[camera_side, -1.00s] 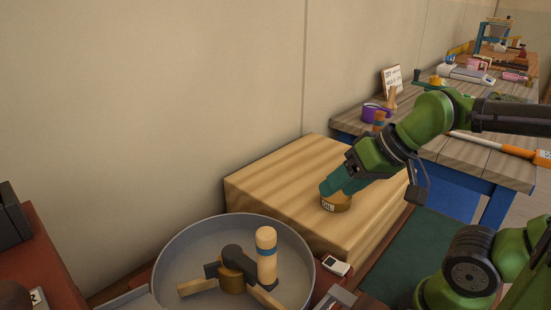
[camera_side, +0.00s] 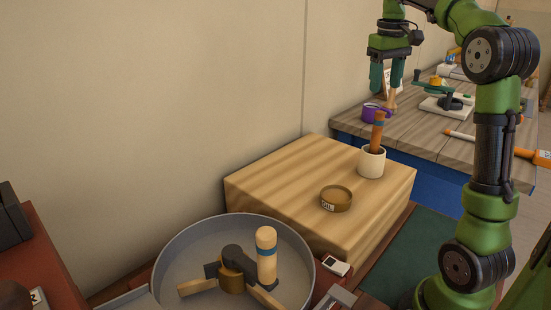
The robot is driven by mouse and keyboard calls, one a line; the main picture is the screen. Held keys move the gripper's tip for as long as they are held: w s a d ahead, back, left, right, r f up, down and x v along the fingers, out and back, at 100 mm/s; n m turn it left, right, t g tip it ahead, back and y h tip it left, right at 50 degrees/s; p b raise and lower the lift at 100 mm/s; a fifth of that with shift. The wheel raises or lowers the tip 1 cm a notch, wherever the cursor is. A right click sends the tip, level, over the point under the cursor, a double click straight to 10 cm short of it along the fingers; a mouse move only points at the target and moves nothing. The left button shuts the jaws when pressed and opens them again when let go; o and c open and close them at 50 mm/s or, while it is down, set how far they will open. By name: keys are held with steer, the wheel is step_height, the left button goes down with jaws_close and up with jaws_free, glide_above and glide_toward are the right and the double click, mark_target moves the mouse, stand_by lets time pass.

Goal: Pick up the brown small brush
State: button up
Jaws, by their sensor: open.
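The cup stands at the back right of a striped wooden block (camera_side: 285,185). My gripper (camera_side: 386,88) points down with its two teal fingers apart. In the picture it is above the brush handle, with a gap between them. I see nothing held between the fingers.
A small brown dish labelled OIL (camera_side: 336,198) sits on the block, left of the cup. A round grey pan (camera_side: 165,253) with a paddle stands at the front. Behind are a purple bowl (camera_side: 373,112) and a wooden table (camera_side: 440,150). The block's left part is clear.

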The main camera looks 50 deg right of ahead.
mark_target(380, 112)
step_height(380, 112, up, 4)
steer(key=a+n, duration=0.1)
steer(key=shift+n+y, duration=0.4)
steer(key=shift+y, duration=0.1)
steer(key=f, duration=1.1)
steer(key=shift+s+a+f, duration=0.2)
steer(key=shift+s+f, duration=0.05)
steer(key=shift+f, duration=0.05)
steer(key=shift+d+f, duration=0.2)
steer(key=shift+f, duration=2.55)
steer(key=shift+c, duration=0.3)
jaws_close()
steer(key=shift+r, duration=0.1)
